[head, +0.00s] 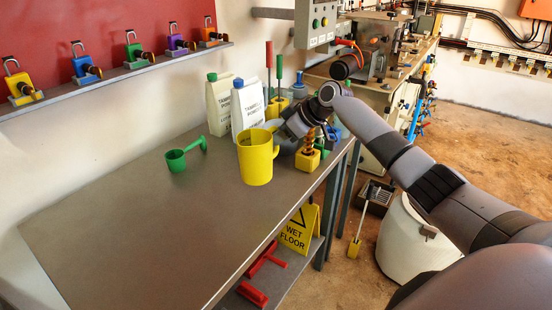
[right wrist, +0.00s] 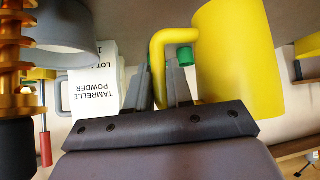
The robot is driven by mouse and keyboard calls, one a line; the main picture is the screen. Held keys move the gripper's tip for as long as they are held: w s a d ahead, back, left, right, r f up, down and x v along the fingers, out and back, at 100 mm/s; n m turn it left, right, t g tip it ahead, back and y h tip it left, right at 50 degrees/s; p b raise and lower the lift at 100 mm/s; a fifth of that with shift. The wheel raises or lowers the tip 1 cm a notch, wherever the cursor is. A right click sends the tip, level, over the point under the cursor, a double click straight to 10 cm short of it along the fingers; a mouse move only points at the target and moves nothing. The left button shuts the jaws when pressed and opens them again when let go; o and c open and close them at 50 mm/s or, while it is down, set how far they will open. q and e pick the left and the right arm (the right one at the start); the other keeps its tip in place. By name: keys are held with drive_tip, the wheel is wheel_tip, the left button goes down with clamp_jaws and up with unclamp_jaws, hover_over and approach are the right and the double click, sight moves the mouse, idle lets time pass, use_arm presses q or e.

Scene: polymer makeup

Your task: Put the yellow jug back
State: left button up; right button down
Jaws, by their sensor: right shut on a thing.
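The yellow jug (head: 257,160) is upright at the right part of the grey metal table (head: 140,225), in front of the white powder bags. I cannot tell whether its base touches the table. It also shows large at the right of the right wrist view (right wrist: 238,60). My right gripper (head: 280,127) reaches in from the right and is shut on the jug's handle (right wrist: 160,55), with a finger on each side in the right wrist view. My left gripper is not in view.
Two powder bags (head: 247,108) stand against the wall. A green scoop (head: 176,160) lies left of the jug. A grey vessel and a copper-coloured coil (head: 309,140) are close to my right gripper. The table's left and front are clear. Coloured padlocks (head: 86,68) sit on the wall shelf.

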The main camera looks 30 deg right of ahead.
drive_tip(key=shift+f, duration=3.3)
drive_tip(key=c, duration=1)
unclamp_jaws()
drive_tip(key=v, duration=1.2)
